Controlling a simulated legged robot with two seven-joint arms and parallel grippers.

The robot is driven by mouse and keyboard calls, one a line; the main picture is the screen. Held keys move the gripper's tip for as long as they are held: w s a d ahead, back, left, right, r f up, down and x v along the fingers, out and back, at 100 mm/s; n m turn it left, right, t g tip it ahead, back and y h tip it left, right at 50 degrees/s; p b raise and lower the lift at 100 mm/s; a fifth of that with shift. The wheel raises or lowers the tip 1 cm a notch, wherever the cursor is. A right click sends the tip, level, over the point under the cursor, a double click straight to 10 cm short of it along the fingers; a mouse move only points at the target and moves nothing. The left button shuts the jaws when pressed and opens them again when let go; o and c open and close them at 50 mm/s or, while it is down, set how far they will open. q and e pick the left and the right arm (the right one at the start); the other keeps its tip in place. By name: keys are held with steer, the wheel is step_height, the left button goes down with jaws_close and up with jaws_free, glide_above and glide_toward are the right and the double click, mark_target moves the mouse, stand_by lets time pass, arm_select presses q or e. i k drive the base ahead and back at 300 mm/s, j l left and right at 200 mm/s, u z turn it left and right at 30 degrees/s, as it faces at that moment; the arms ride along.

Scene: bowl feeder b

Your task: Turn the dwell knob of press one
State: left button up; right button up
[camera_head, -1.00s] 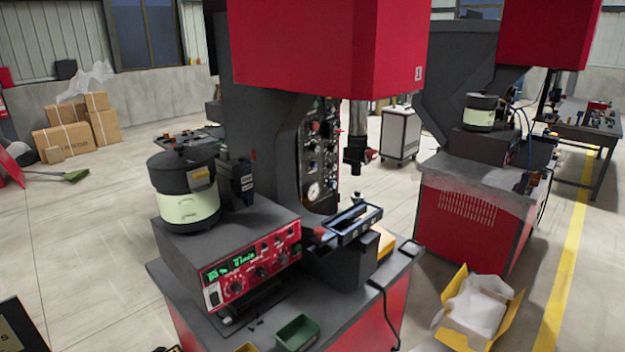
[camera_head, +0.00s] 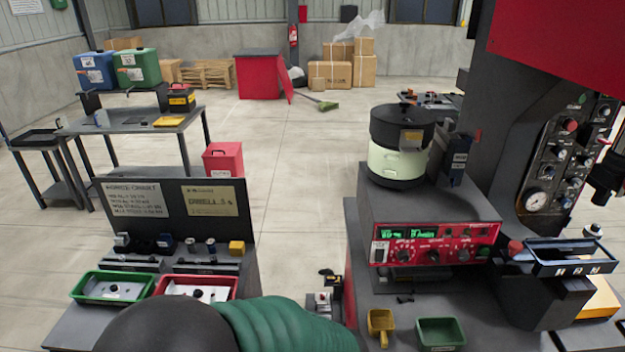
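The near press (camera_head: 503,130) stands at the right, its red head cut off by the top edge. Its dark column panel (camera_head: 572,150) carries several small knobs, lights and a round gauge (camera_head: 536,200). Which of these is the dwell knob is too small to tell. Left of the column, a red control box (camera_head: 418,232) has a lit green display and several dark knobs (camera_head: 432,257). Their labels are not legible. A yellowish sign (camera_head: 210,201) on the left board appears to read "DWELL". Neither of my grippers is in view.
A bowl feeder (camera_head: 398,160) sits on the control box. A black tray (camera_head: 575,256), a yellow scoop (camera_head: 380,325) and a green bin (camera_head: 440,333) are on the press bench. Green (camera_head: 112,287) and red (camera_head: 195,286) trays lie on the left bench. Open floor lies behind.

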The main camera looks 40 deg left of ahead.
mark_target(576, 182)
steer(key=u, duration=2.1)
steer(key=z, duration=2.1)
steer(key=i+l+u, duration=0.15)
steer(key=u, duration=0.35)
steer(key=l+u, duration=0.3)
steer(key=u, duration=0.15)
steer(key=i+l+u, duration=0.1)
steer(key=l+u, duration=0.2)
steer(key=u, duration=0.2)
